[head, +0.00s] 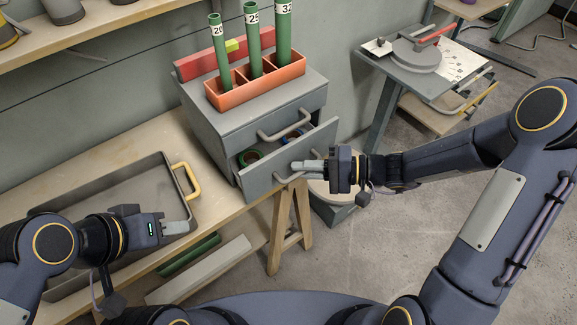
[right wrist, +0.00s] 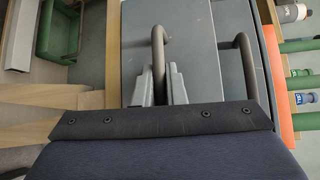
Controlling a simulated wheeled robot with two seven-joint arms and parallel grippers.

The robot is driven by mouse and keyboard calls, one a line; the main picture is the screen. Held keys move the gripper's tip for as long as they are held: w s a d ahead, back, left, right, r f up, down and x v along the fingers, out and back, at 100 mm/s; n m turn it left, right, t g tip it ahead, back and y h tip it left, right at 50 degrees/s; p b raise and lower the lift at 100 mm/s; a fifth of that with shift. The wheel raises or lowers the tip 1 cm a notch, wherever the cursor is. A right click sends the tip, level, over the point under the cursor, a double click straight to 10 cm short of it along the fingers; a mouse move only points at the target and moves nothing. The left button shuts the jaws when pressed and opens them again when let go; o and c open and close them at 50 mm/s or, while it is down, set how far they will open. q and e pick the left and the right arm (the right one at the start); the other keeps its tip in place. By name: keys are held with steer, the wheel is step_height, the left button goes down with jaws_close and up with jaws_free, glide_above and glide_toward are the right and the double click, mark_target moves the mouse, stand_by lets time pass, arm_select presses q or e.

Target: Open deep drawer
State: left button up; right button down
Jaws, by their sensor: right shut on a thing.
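A grey drawer cabinet (head: 215,125) stands on the wooden bench. In the right wrist view the handle (right wrist: 158,50) passes between the fingers of my right gripper (right wrist: 160,85). The upper drawer, with its own handle (head: 285,126), is shut. My left gripper (head: 178,227) is over the grey tray, apart from the cabinet; its finger gap is unclear.
An orange holder (head: 258,92) with green tubes stands on the cabinet. The grey tray (head: 95,180) with a yellow handle (head: 186,181) is at left. A trestle leg (head: 280,225) and a round-topped bin stand below the drawer.

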steer(key=s+d+b, duration=0.2)
steer(key=s+d, duration=0.6)
steer(key=s, duration=0.3)
steer(key=c, duration=1.8)
jaws_free()
steer(key=shift+w, duration=0.1)
steer(key=shift+o, duration=0.2)
steer(key=v, duration=0.7)
steer(key=shift+d, duration=0.4)
